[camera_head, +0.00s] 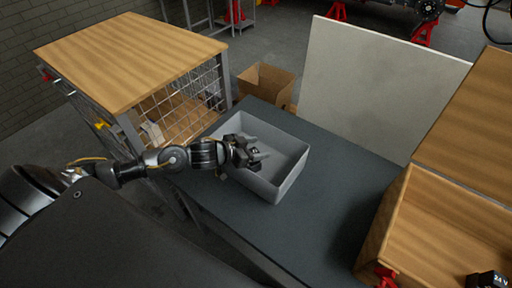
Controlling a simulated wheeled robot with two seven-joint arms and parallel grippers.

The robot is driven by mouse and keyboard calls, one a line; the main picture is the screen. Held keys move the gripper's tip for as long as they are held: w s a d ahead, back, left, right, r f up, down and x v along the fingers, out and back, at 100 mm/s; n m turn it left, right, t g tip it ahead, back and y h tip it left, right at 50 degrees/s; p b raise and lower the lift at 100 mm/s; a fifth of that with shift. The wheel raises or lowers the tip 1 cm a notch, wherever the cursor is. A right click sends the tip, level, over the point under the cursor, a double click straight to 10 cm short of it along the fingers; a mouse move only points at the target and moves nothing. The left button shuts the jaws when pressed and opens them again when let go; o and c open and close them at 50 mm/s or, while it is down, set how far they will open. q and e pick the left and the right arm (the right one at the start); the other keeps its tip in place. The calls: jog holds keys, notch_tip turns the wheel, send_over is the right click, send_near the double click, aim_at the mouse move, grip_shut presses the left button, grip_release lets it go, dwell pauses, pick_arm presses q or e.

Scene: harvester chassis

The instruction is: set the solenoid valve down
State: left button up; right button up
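My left gripper (248,152) reaches in from the left over the near-left wall of a grey open bin (287,182). Its fingertips are over or inside the bin. Small light-grey shapes show at the fingertips, too small to tell as fingers or a held part. I cannot make out a solenoid valve for certain.
The bin stands on a dark grey table (318,215). A wooden box (440,232) stands at the right, with a red part (386,274) at its near edge. A white panel (375,85) rises behind the table. A wood-topped wire cage (130,58) stands at the left.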

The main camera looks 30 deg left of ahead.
pick_arm(q)
jog(key=shift+s+d+f, duration=0.1)
jog(key=shift+s+f, duration=0.2)
jog(key=shift+f, duration=0.15)
jog(key=shift+s+r, duration=0.1)
jog(key=shift+r, duration=0.5)
jog(key=v, duration=1.1)
jog(key=shift+a+r, duration=0.3)
jog(key=shift+r, duration=0.25)
pick_arm(e)
jog(key=shift+d+f, duration=0.2)
jog(key=shift+d, duration=0.25)
jog(key=shift+a, duration=0.1)
